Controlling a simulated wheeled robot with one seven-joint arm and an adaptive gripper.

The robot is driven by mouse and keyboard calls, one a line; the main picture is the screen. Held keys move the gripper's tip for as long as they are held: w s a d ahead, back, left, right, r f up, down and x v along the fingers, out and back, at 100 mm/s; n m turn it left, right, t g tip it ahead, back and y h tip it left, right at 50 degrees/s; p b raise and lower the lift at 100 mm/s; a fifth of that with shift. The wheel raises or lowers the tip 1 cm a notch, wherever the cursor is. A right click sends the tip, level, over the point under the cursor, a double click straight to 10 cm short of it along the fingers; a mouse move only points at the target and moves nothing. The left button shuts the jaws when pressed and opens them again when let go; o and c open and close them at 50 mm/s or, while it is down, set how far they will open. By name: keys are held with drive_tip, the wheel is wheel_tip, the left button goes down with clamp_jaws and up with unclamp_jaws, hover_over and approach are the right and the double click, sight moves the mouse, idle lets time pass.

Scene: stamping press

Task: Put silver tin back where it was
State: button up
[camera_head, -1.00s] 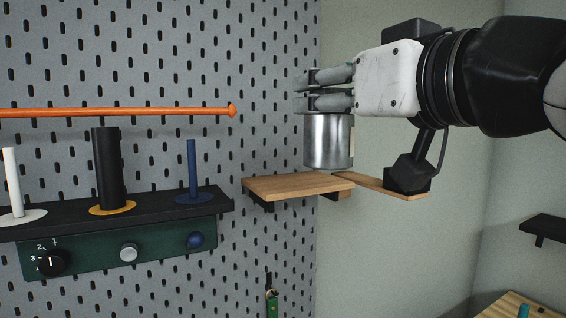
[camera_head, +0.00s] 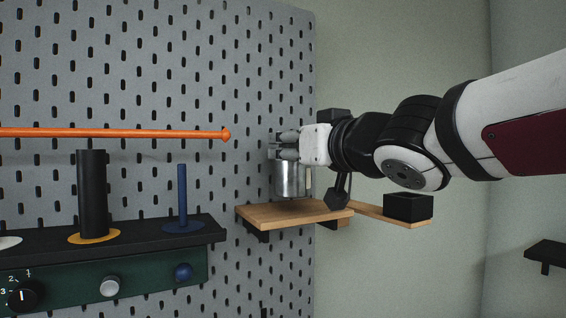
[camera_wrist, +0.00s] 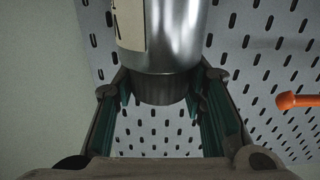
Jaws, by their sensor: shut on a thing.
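The silver tin (camera_head: 291,181) is upright between the fingers of my gripper (camera_head: 281,146), which is shut on its upper part. In the wrist view the tin (camera_wrist: 180,45) shows shiny metal with a beige label on one side, and my gripper's fingers (camera_wrist: 165,92) are on both sides of its narrower end. The tin is over the small wooden shelf (camera_head: 275,215) on the pegboard. Its bottom is close to the shelf top; I cannot tell whether it touches.
A narrower wooden ledge with a black box (camera_head: 408,207) is right of the shelf. An orange rod (camera_head: 120,133) runs across the grey pegboard (camera_head: 230,70). At left, a black rack (camera_head: 140,236) holds a black cylinder (camera_head: 91,193) and a blue peg (camera_head: 182,196) above a green knob panel (camera_head: 145,275).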

drive_tip(key=shift+f, duration=0.9)
drive_tip(key=shift+f+b, duration=0.15)
drive_tip(key=shift+b, duration=0.2)
drive_tip(key=o, duration=1.3)
drive_tip(key=shift+s+r, duration=0.15)
drive_tip(key=shift+r, duration=0.05)
drive_tip(key=p+v, duration=0.2)
drive_tip(key=v, duration=0.9)
drive_tip(key=shift+s+d+f, duration=0.1)
drive_tip(key=shift+s+d, duration=0.1)
drive_tip(key=shift+s, duration=0.1)
